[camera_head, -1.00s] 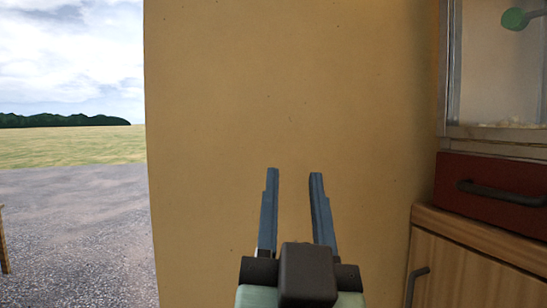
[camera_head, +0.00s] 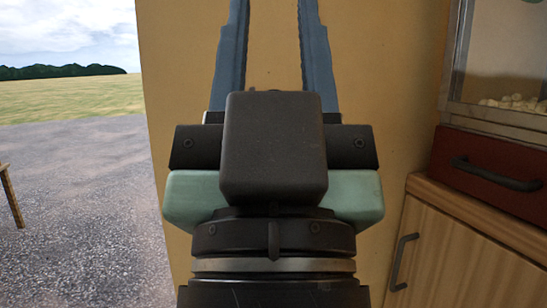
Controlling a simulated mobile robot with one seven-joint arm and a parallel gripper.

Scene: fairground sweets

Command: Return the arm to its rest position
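My gripper (camera_head: 274,35) is raised in the middle of the head view, close to the camera. Its two blue-grey fingers point up and stand apart with only the yellow wall showing between them. The fingertips are cut off by the top edge of the picture. My wrist and the gripper's dark body fill the lower middle and hide part of the wall. The gripper holds nothing that I can see.
A plain yellow wall (camera_head: 385,60) stands behind the gripper. At right are a glass case with popcorn (camera_head: 515,102), a red drawer (camera_head: 490,172) with a dark handle, and a wooden cabinet (camera_head: 460,250). Open gravel (camera_head: 80,190) and grass lie at left, with a wooden leg (camera_head: 11,196) at the edge.

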